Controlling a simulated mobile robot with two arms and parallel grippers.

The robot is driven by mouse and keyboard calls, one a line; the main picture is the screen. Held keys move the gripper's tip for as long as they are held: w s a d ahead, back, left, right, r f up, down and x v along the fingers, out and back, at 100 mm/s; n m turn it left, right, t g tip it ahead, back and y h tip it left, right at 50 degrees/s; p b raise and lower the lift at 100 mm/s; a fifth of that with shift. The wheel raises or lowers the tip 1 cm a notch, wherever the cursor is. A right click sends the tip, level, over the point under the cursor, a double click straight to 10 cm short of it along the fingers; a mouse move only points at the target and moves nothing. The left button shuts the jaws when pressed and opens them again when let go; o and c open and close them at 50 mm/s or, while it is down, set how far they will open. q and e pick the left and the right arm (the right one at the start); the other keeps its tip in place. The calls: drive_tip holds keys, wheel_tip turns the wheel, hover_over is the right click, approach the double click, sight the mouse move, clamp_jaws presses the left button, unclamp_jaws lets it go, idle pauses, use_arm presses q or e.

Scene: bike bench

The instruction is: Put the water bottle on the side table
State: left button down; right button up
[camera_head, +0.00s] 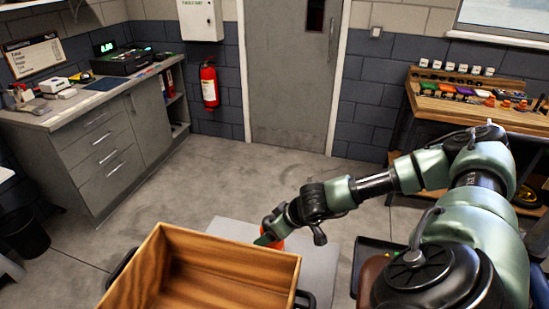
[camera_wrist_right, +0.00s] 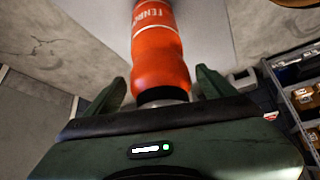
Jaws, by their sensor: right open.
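The water bottle is orange with white lettering and dark parts. In the right wrist view the bottle (camera_wrist_right: 160,55) lies between the two fingers of my right gripper (camera_wrist_right: 160,86), with a gap on each side. In the head view the bottle (camera_head: 275,230) is a small orange patch, mostly hidden behind my right gripper (camera_head: 268,236). It shows over the light grey side table (camera_head: 312,262); contact with the top cannot be made out. My right gripper is open around the bottle. My left gripper is not in view.
A wooden box (camera_head: 230,262) stands at the front, left of the side table's bare part. A dark tray (camera_head: 372,262) is to the right. A drawer cabinet (camera_head: 105,160) lines the left wall, and a workbench (camera_head: 460,105) stands at the right. The middle floor is clear.

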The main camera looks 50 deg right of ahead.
drive_tip(key=shift+r, duration=0.35)
drive_tip(key=shift+s+r, duration=0.15)
drive_tip(key=shift+s, duration=0.15)
drive_tip(key=b+v, duration=0.2)
drive_tip(key=v, duration=0.9)
